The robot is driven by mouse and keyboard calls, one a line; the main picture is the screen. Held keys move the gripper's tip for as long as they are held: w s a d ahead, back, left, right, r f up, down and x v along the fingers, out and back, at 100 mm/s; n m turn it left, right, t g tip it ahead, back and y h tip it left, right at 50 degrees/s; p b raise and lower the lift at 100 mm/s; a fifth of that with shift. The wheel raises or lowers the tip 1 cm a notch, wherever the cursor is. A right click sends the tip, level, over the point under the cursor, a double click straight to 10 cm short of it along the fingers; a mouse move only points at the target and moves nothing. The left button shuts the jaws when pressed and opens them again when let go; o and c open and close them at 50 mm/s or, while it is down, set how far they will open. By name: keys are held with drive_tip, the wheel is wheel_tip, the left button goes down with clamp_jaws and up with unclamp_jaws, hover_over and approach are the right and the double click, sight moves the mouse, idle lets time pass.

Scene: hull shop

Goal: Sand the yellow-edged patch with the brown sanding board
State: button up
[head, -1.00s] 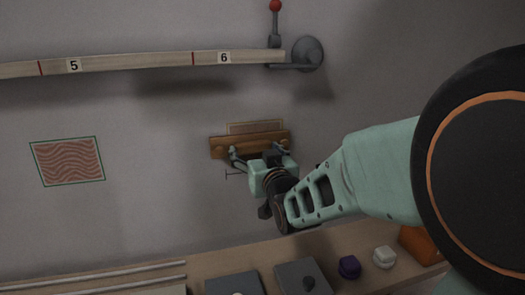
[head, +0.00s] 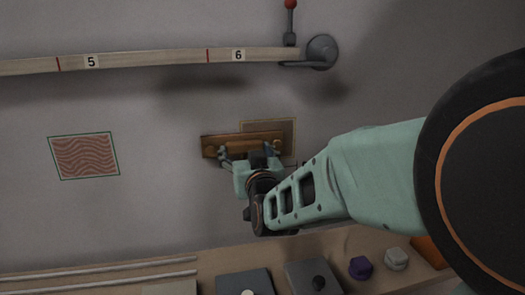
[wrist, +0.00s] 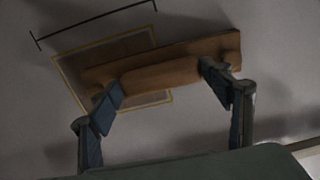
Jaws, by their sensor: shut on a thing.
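The brown sanding board (head: 242,143) is held by my gripper (head: 247,153) in front of the wall. In the wrist view the board (wrist: 165,66) spans across both fingers of my gripper (wrist: 160,85), which are shut on its handle part. The yellow-edged patch (head: 283,129) is on the wall behind the board. In the wrist view the patch (wrist: 81,70) shows a yellow outline, partly hidden by the board. The board overlaps the patch and sticks out past its left side in the head view. I cannot tell whether board and wall touch.
A green-edged patch (head: 85,156) with wavy lines is on the wall at left. A numbered batten (head: 150,59) runs above, ending at a red-knobbed clamp (head: 320,51).

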drive_tip(key=shift+r+p, duration=0.45)
drive_tip(key=shift+r, duration=0.6)
drive_tip(key=shift+w+d+f+b, duration=0.1)
drive_tip(key=shift+w+d+b, duration=0.1)
drive_tip(key=shift+d+b, duration=0.3)
drive_tip(key=shift+w+d, duration=0.25)
drive_tip(key=shift+d, duration=0.65)
drive_tip(key=shift+w+d, duration=0.25)
drive_tip(key=shift+d, duration=0.6)
drive_tip(key=shift+w+d, duration=0.2)
drive_tip(key=shift+d, duration=0.6)
drive_tip(key=shift+w+d+p, duration=0.1)
drive_tip(key=shift+w+d, duration=0.3)
drive_tip(key=shift+d, duration=0.95)
drive_tip(key=shift+w+d+p, duration=0.1)
drive_tip(key=shift+w+d, duration=0.25)
drive_tip(key=shift+d, duration=1)
drive_tip(key=shift+w+d+p, duration=0.1)
drive_tip(key=shift+w+d, duration=0.3)
drive_tip(key=shift+d, duration=0.95)
drive_tip(key=o, duration=0.5)
drive_tip(key=c, duration=0.5)
drive_tip(key=shift+s, duration=0.1)
